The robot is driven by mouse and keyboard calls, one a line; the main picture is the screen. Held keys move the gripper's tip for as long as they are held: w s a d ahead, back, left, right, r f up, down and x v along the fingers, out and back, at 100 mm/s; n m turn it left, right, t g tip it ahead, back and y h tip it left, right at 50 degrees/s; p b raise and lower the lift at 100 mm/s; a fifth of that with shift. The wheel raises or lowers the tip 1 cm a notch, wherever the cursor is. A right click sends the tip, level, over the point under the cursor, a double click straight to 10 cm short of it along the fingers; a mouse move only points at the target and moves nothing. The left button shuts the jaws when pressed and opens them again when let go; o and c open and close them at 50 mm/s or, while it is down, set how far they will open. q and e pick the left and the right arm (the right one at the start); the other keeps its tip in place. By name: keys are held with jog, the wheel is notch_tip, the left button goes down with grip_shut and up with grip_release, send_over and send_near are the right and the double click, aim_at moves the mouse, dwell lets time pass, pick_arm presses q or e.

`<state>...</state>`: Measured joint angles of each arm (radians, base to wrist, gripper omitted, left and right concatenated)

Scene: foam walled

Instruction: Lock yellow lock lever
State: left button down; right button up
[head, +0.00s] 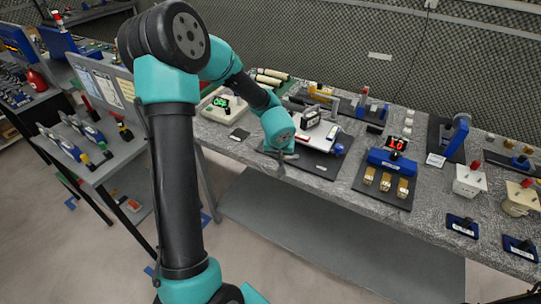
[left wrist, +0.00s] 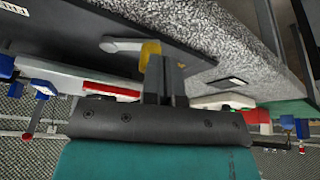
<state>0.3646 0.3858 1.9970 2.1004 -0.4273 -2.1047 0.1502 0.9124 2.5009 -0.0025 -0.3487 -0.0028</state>
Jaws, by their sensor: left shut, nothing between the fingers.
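The yellow part of the lock lever (left wrist: 150,52) shows in the left wrist view, with a pale grey handle (left wrist: 122,45) reaching left from it over a dark board. My left gripper (left wrist: 165,65) is shut and empty, its fingertips right beside the yellow part; whether they touch it I cannot tell. In the head view my left gripper (head: 281,170) is low at the front left edge of a dark board (head: 322,167). There the yellow part is hidden behind my wrist, and only a small pale piece (head: 291,156) shows beside it. My right gripper is not in view.
A white device with a blue end (head: 338,149) stands on the same board, close to my left wrist. The speckled bench (head: 240,152) is bare just left of the board.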

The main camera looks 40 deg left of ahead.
pick_arm(q)
jog(key=shift+w+a, duration=0.5)
jog(key=shift+a, duration=0.25)
jog(key=shift+w+a, duration=0.55)
jog(key=shift+w, duration=0.1)
jog(key=a+v, duration=0.2)
jog(key=v, duration=0.7)
jog(key=shift+s+r, duration=0.35)
jog(key=shift+r, duration=0.2)
jog(key=shift+f, duration=0.1)
